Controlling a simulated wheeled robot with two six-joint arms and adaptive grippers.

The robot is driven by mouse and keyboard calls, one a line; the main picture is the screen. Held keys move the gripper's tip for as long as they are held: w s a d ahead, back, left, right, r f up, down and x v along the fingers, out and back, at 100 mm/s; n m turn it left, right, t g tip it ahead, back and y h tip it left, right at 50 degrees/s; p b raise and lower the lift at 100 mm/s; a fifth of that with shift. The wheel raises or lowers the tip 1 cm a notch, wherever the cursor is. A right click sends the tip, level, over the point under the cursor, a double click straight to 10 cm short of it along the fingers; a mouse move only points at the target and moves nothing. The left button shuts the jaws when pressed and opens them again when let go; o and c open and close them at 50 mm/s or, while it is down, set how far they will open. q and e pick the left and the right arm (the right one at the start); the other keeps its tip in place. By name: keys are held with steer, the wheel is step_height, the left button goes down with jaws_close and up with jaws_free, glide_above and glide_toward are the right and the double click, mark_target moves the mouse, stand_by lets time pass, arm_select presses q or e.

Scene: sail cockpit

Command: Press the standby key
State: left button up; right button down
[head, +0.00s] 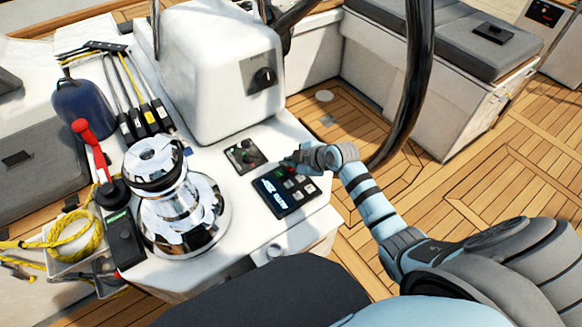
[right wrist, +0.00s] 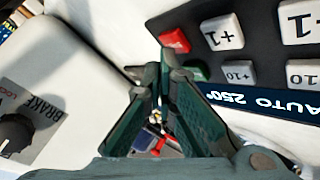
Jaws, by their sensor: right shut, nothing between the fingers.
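The autopilot keypad (head: 284,191) is a dark panel on the white console, with pale keys and a lit display. In the right wrist view its display (right wrist: 262,102) reads AUTO 250°, upside down. A red key (right wrist: 174,40) and a partly covered green key (right wrist: 194,72) sit beside white keys marked 1 and 10. No standby label is readable. My right gripper (head: 291,162) is shut and empty at the keypad's upper edge. In the right wrist view its fingertips (right wrist: 171,62) appear just by the red key and overlap the green one. Contact cannot be told. My left gripper is not in view.
A small dark switch panel (head: 245,156) lies left of the keypad. A chrome winch (head: 172,200) stands further left. The white housing with a brake knob (head: 263,78) rises behind. A dark wheel rim (head: 410,90) curves close behind my right forearm.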

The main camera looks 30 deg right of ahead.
mark_target(290, 169)
steer(key=shift+f+b, duration=0.35)
steer(key=shift+f, duration=0.15)
stand_by(0.6)
steer(key=shift+r, duration=0.1)
steer(key=shift+r+p, duration=0.85)
steer(key=shift+p, duration=0.1)
step_height(290, 169, up, 5)
steer(key=p, duration=0.5)
steer(key=shift+r, duration=0.1)
stand_by(0.4)
